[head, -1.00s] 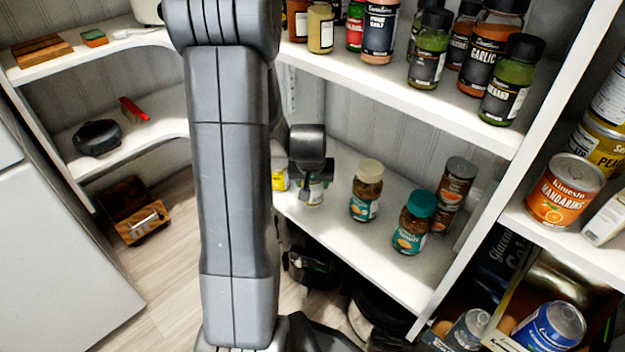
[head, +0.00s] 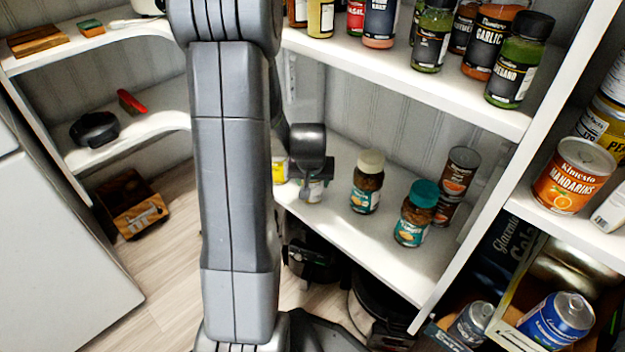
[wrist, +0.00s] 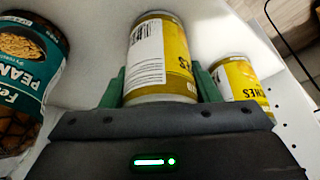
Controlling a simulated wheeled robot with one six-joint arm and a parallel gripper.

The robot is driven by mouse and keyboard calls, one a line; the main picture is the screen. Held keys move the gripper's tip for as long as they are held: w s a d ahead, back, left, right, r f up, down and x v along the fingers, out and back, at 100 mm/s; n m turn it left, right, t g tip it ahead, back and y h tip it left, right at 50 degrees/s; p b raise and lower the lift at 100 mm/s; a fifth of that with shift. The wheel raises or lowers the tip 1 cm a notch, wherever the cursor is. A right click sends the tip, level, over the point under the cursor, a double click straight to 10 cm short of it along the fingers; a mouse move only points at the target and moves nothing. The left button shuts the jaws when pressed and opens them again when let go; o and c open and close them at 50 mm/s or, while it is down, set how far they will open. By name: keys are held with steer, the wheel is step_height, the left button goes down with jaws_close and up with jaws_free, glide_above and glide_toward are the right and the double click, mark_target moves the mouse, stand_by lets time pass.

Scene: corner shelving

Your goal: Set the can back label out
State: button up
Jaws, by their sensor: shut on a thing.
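My gripper (head: 314,178) is shut on a can with a yellow label, over the left part of the middle shelf. In the wrist view the can (wrist: 162,58) stands between the two green fingers (wrist: 160,88). Its barcode and a white text panel face the wrist camera, with a strip of yellow label and dark lettering at the right. In the head view the gripper partly hides the can (head: 313,191). I cannot tell whether its base touches the shelf.
A second yellow can (wrist: 240,82) stands close on the right in the wrist view. A peanut jar (wrist: 28,75) is on the left. The shelf (head: 345,235) also holds a cream-lidded jar (head: 367,185), a teal-lidded jar (head: 415,215) and stacked brown cans (head: 456,185). A shelf of spices hangs above.

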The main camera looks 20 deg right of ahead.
steer(key=shift+f, duration=0.15)
steer(key=o, duration=1.4)
steer(key=p+v, duration=0.5)
steer(key=v, duration=0.9)
steer(key=shift+w+f, duration=0.1)
steer(key=b+x, duration=0.5)
steer(key=x, duration=0.8)
steer(key=shift+d+f, duration=0.1)
steer(key=shift+f, duration=0.3)
steer(key=shift+r, duration=0.35)
steer(key=shift+f, duration=0.2)
